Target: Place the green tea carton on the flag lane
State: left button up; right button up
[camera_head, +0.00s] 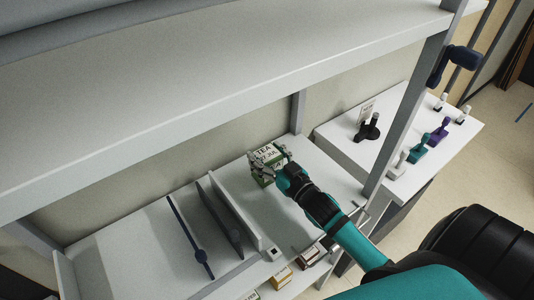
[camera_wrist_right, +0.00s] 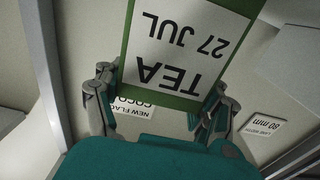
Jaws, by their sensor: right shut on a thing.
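The green tea carton (camera_head: 266,153) has a white label reading TEA, 27 JUL. In the right wrist view the carton (camera_wrist_right: 190,45) fills the upper middle, its label upside down. My right gripper (camera_head: 272,168) is shut on the carton, with a finger on each side of it. In the right wrist view the gripper (camera_wrist_right: 158,100) shows just below the carton. The carton is over the right part of the white lower shelf (camera_head: 295,215); I cannot tell whether it touches the shelf. My left gripper is not in view.
An upper shelf (camera_head: 220,75) overhangs; a post (camera_head: 405,115) stands right.

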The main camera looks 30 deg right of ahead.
jog(key=shift+f, duration=0.1)
jog(key=o, duration=1.3)
jog(key=shift+r, duration=0.2)
jog(key=s, duration=0.3)
jog(key=s+b, duration=0.1)
jog(key=s, duration=0.3)
jog(key=s+d+b, duration=0.1)
jog(key=s, duration=0.2)
jog(key=shift+s+f, duration=0.2)
jog(key=shift+s, duration=0.05)
jog(key=shift+s+r+b, duration=0.15)
jog(key=shift+s+b, duration=0.2)
jog(key=shift+s, duration=0.35)
